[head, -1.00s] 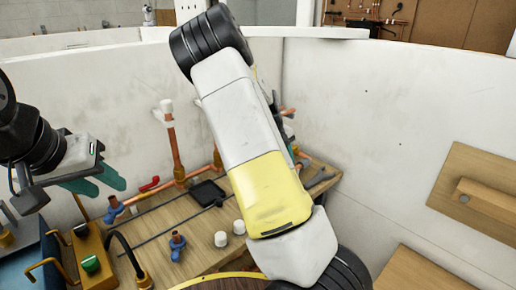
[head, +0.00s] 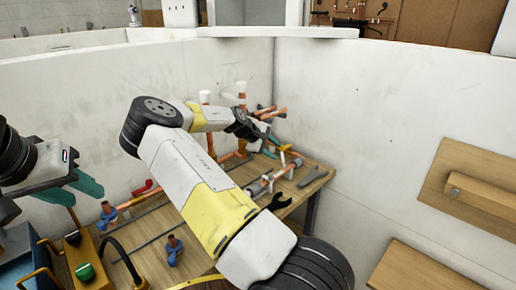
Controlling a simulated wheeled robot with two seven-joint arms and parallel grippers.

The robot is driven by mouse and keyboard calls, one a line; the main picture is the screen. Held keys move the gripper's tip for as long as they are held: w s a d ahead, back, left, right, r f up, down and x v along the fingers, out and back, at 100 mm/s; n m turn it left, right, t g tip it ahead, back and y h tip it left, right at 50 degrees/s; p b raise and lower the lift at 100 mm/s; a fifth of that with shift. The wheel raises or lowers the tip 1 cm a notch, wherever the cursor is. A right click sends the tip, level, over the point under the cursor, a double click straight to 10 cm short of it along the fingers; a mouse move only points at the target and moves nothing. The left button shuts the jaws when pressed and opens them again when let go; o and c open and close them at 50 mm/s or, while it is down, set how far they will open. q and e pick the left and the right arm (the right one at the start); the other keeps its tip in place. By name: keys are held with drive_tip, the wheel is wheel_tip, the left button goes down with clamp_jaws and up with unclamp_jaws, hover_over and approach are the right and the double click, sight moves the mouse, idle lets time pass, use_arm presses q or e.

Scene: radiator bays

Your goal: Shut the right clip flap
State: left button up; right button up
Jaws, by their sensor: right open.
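My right arm reaches across the middle of the head view to the back corner of the wooden bench (head: 150,225). My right gripper (head: 268,142) is open there, small and partly hidden by its own wrist, among copper pipes (head: 240,107) with white caps. A small white part (head: 285,148) shows beside its fingers; I cannot tell whether it is the right clip flap or whether they touch. I cannot make out the clip flap for certain. My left gripper (head: 76,187), with teal fingers apart, is empty above the bench's left side.
A grey spanner (head: 313,177) and a black spanner (head: 277,202) lie at the bench's right. Blue-ended pipe fittings (head: 174,249), a red handle (head: 143,187) and a green button (head: 85,271) are to the left. White walls (head: 380,130) close in the corner.

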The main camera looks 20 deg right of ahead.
drive_tip(key=shift+x, duration=1)
clamp_jaws()
